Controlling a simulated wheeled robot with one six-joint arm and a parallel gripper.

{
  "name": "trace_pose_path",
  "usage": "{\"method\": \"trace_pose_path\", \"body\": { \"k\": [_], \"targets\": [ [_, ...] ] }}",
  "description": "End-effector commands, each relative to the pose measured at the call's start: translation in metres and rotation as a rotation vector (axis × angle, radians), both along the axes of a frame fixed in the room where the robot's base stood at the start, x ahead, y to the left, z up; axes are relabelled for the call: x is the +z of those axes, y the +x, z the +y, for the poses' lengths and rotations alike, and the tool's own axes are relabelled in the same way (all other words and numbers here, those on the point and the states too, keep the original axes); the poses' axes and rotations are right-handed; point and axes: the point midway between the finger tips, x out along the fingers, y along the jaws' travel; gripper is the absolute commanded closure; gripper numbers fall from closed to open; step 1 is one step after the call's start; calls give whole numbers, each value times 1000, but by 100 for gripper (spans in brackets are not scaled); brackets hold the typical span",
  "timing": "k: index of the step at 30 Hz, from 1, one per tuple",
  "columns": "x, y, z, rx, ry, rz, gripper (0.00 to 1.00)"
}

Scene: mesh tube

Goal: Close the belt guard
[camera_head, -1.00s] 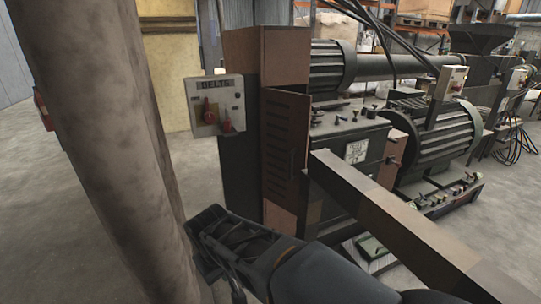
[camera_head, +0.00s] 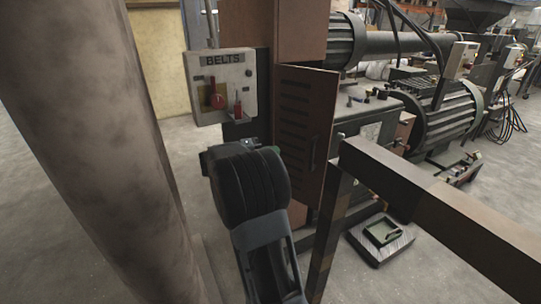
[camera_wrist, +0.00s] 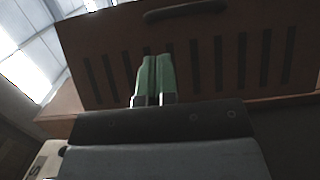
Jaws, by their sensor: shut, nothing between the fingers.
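The belt guard (camera_head: 318,115) is a brown slotted door with a dark handle, standing open at an angle from the tall brown housing (camera_head: 299,30). In the wrist view the slotted guard (camera_wrist: 112,38) fills the upper part, with its handle (camera_wrist: 185,9) at the top. My gripper (camera_wrist: 155,60) has its green fingertips together, empty, in front of the slots. I cannot tell whether they touch the panel. In the head view my wrist hides most of the fingers and the guard's lower left.
A switch box marked BELTS (camera_head: 221,85) is left of the housing. A thick pillar (camera_head: 95,130) stands close on the left. A brown rail (camera_head: 440,210) with a post crosses the right side. A small pedestal (camera_head: 382,235) sits on the floor behind the rail.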

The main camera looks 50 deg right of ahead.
Motion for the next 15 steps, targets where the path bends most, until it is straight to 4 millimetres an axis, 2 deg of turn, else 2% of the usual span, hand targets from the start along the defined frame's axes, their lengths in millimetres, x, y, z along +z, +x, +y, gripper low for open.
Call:
{"method": "trace_pose_path", "body": {
  "k": [9, 15],
  "targets": [
    [-2, -29, -54, -3, 2, -1, 100],
    [-2, -42, -78, -3, 2, 0, 100]
  ]
}}
